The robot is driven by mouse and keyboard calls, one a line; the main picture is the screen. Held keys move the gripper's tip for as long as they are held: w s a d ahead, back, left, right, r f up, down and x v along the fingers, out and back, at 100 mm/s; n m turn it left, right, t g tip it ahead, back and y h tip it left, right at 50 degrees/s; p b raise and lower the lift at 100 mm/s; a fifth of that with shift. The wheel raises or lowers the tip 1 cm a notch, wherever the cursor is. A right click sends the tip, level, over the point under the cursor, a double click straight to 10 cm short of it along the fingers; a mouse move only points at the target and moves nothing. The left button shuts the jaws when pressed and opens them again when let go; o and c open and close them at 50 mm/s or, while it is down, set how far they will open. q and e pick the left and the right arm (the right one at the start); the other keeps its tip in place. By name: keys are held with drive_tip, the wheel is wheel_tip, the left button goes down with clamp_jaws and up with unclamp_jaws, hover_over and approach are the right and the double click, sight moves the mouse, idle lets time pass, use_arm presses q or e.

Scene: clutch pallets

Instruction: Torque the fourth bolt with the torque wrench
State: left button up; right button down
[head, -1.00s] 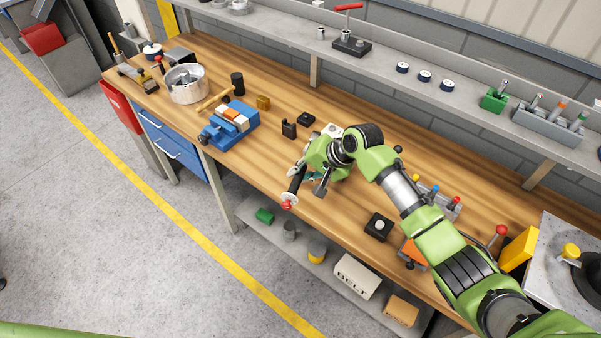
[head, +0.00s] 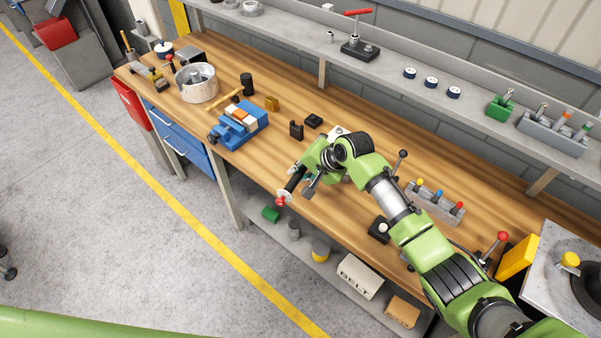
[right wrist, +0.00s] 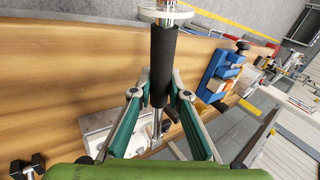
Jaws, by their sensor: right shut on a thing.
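My right gripper (head: 310,180) is shut on the black grip of the torque wrench (head: 295,180), over the front part of the workbench. The wrench slants, with a red end and a pale disc toward the front edge. In the right wrist view the gripper (right wrist: 160,95) has its green-sided fingers on both sides of the black grip (right wrist: 163,62). The wrench's metal shaft runs down past the fingers. A pale plate (right wrist: 98,122) lies below, partly hidden by the gripper; it also shows behind my wrist in the head view. I cannot make out the bolts. My left gripper is out of view.
A blue vise (head: 240,124), a metal pot (head: 197,85) and a mallet (head: 246,84) stand to the left. A black block (head: 296,129) sits near the plate. A tray with coloured handles (head: 436,203) lies right. The shelf (head: 470,105) runs along the back.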

drive_tip(key=shift+w+a+r+m+t, duration=0.15)
drive_tip(key=shift+w+a+m+t, duration=0.15)
drive_tip(key=shift+a, duration=0.2)
drive_tip(key=shift+w+a+r+m+t, duration=0.1)
drive_tip(key=shift+w+a+m, duration=0.1)
drive_tip(key=shift+a+m, duration=0.25)
drive_tip(key=shift+a, duration=0.15)
drive_tip(key=shift+w+a+m+t+h, duration=0.3)
drive_tip(key=shift+w+a+m+h, duration=0.3)
drive_tip(key=shift+a+m, duration=0.2)
drive_tip(key=shift+a+r, duration=0.1)
drive_tip(key=shift+w+a+m, duration=0.25)
idle(0.4)
